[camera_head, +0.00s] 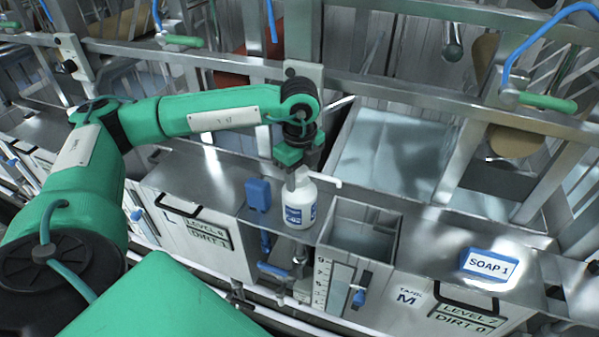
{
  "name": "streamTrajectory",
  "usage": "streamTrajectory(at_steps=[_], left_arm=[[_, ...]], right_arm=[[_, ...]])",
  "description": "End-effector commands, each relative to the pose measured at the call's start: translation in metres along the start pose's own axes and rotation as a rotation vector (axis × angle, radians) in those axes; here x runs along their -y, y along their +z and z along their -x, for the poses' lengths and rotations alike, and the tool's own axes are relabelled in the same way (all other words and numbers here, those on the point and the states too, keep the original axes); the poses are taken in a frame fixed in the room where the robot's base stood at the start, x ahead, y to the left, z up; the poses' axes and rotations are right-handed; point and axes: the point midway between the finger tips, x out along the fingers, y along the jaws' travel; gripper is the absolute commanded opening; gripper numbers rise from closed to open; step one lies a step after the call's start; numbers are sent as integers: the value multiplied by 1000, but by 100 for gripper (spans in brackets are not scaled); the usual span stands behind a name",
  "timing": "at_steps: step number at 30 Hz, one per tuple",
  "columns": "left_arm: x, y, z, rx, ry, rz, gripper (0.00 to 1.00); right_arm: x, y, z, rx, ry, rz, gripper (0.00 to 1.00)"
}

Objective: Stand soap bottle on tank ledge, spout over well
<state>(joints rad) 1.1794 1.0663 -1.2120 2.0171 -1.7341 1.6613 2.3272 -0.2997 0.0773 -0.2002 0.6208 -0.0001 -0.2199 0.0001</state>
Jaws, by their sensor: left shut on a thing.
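A white soap bottle (300,208) with a blue label stands upright at the tank ledge (270,190), just left of the open well (362,240). A thin white spout (330,181) sticks out to the right from near its top, toward the well's back left corner. My left gripper (299,174) comes down from above and is shut on the bottle's top, hiding its cap. I cannot tell whether the bottle's base touches the ledge. The well is a square metal-walled opening. My right gripper is not in view.
A blue tag (258,195) stands close left of the bottle. A blue SOAP 1 block (486,265) lies on the ledge at right. A sight gauge with a blue slider (359,296) is on the tank front.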

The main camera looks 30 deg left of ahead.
Motion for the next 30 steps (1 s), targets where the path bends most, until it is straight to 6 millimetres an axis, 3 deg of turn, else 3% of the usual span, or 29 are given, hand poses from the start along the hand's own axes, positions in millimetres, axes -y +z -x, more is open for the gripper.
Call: streamTrajectory(at_steps=[1,4,17,30], left_arm=[[0,0,-2,0,0,0,44],[0,0,-1,0,1,0,64],[1,0,6,0,-2,0,64],[1,-1,94,-1,-4,-2,64]], right_arm=[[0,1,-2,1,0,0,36],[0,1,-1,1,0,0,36],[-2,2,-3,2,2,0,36],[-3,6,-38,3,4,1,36]])
